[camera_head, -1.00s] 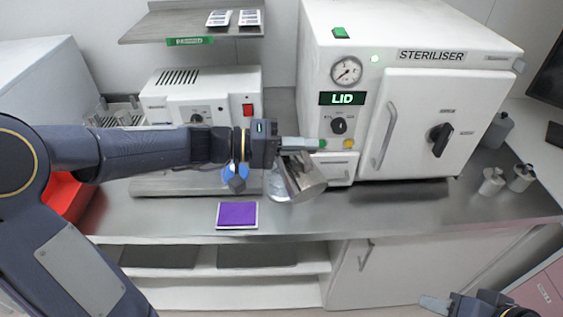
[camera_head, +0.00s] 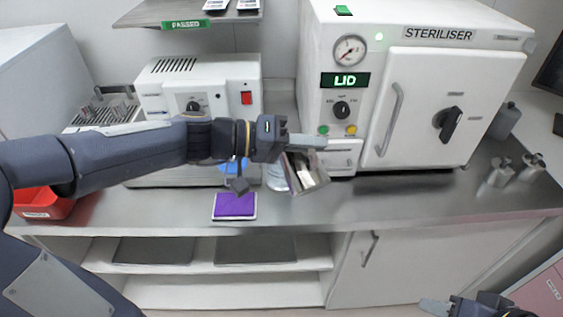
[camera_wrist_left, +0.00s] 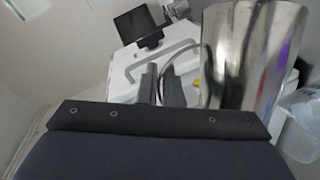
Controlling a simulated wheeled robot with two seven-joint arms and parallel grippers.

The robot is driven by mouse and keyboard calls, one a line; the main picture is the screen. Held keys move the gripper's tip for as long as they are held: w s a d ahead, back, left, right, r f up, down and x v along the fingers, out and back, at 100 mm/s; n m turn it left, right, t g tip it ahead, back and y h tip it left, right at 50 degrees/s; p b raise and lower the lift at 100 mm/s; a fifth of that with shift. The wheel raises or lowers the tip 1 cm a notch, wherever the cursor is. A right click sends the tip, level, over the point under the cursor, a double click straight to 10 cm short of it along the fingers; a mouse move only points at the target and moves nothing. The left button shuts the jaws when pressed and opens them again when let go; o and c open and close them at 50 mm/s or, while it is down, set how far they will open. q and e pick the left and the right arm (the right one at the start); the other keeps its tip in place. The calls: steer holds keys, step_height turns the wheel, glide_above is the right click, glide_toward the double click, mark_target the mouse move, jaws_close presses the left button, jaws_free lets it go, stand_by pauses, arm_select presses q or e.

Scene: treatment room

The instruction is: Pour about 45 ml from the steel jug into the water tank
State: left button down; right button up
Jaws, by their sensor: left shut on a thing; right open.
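The steel jug (camera_head: 311,178) hangs tilted above the counter in the head view. My left gripper (camera_head: 308,141) is shut on its handle. In the left wrist view the jug (camera_wrist_left: 252,55) is large and shiny beside the gripper fingers (camera_wrist_left: 162,85). A clear container (camera_head: 276,178) stands partly hidden behind the jug and gripper; a clear vessel also shows at the right of the left wrist view (camera_wrist_left: 303,125). I cannot tell for sure that it is the water tank. No liquid stream is visible. My right gripper (camera_head: 447,305) is open and empty at the bottom right.
The steriliser (camera_head: 430,90) stands behind and right of the jug, its display reading LID. A white device (camera_head: 200,95) stands at the back left. A purple pad (camera_head: 235,206) lies near the counter's front edge.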

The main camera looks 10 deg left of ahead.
arm_select(q)
steer(key=shift+r, duration=0.15)
steer(key=s+d+f+m+y+b, duration=0.1)
steer(key=b, duration=0.2)
steer(key=shift+s+f+m+t+b, duration=0.15)
steer(key=shift+m+t+b, duration=0.15)
steer(key=shift+b, duration=0.1)
steer(key=shift+d, duration=0.1)
stand_by(1.4)
